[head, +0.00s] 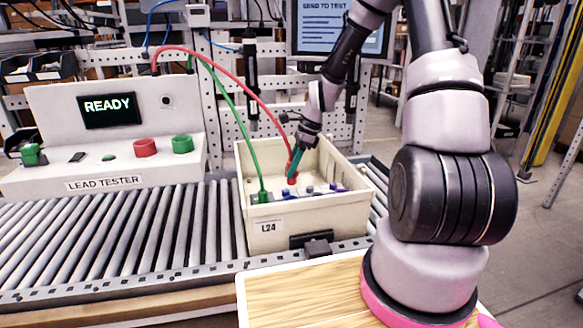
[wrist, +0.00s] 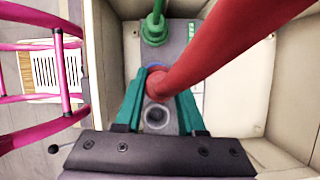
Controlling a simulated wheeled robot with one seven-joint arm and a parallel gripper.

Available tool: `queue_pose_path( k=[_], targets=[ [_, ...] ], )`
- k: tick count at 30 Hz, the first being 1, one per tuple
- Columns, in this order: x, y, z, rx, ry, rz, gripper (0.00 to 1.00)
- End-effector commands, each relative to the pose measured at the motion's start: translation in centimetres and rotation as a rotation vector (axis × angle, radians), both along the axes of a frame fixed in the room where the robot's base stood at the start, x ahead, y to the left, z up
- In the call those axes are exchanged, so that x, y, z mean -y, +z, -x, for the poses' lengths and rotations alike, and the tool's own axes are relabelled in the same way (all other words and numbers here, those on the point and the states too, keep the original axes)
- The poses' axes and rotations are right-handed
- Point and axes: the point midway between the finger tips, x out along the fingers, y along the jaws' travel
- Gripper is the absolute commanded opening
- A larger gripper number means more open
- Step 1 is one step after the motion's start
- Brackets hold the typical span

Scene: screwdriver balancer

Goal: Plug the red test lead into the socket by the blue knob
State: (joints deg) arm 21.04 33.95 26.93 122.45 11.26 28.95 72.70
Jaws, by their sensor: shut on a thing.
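My gripper (head: 296,164) is inside the cream crate, its teal fingers pointing down. In the wrist view my gripper (wrist: 158,92) is shut on the red test lead (wrist: 205,48), one finger on each side of its plug. The red plug's end (head: 291,180) is low over the panel in the crate; whether it touches or sits in a socket cannot be told. A blue part (wrist: 153,65), perhaps the blue knob, shows partly behind the red plug. A round grey socket (wrist: 157,116) with a dark centre shows between the fingers. The green lead's plug (wrist: 155,30) stands in the panel.
The cream crate (head: 262,223), labelled L24, stands on the roller conveyor (head: 120,235); its walls surround my gripper closely. The lead tester (head: 105,150) at left reads READY. The green lead (head: 232,103) arcs from the tester. Small blue and purple parts (head: 337,187) lie right of the plug.

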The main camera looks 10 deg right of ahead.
Motion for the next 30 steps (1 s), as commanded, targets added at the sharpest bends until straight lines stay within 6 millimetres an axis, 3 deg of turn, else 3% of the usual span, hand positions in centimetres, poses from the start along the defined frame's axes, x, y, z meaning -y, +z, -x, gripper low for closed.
queue_pose_path(
  k=[5,19,30],
  targets=[
    [-0.1,-0.3,0.3,0.0,-0.103,0.0,0.0],
    [-0.1,-4.4,0.3,-0.001,-0.105,0.0,0.0],
    [-0.1,-4.8,0.3,0.001,-0.103,0.001,0.0]
  ],
)
